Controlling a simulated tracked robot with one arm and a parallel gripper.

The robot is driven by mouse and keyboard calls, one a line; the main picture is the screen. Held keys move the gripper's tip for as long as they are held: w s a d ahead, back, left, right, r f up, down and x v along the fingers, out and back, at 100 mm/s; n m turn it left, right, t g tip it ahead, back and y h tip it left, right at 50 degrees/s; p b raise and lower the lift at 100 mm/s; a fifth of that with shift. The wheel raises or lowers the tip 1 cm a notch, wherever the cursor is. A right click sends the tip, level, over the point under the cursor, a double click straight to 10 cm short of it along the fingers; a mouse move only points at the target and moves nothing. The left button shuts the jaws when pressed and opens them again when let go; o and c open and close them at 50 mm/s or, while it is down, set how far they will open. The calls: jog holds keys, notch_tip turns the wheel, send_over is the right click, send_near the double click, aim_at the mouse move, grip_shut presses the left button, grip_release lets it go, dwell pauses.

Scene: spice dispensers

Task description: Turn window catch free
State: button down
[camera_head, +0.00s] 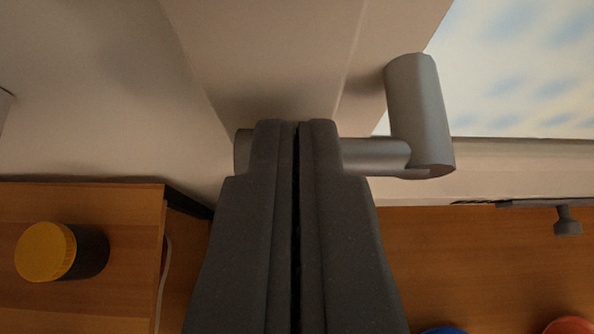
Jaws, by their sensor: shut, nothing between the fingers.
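The window catch (420,115) is a grey metal handle at the right of centre, in front of the pale window frame (270,60). Its thick cylindrical grip stands nearly upright, and a thinner horizontal bar runs left from its lower end. My gripper (296,125) is shut and empty at the centre. Its fingertips overlap the bar in the picture and hide the bar's middle. A short grey end (243,152) shows to the left of the fingers. I cannot tell whether the fingers touch the bar.
The window pane (515,65) shows a blue and white sky at upper right. A wooden cabinet (120,220) at lower left bears a dark jar with a yellow lid (45,251). A blue round thing (442,330) and a red one (569,326) show at the bottom right. A small dark knob (567,222) is at the right.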

notch_tip(320, 180, down, 8)
jog(key=d+n+h+b, duration=0.1)
jog(key=n+h+b, duration=0.3)
jog(key=b, duration=1.6)
jog(key=shift+d+f+h, duration=0.25)
jog(key=shift+h, duration=0.25)
jog(key=shift+d+f, duration=0.1)
jog(key=shift+d, duration=0.05)
dwell(0.4)
jog(key=s+a+b, duration=0.1)
jog(key=s+a, duration=0.7)
jog(key=a, duration=0.2)
jog(key=shift+s+b, duration=0.35)
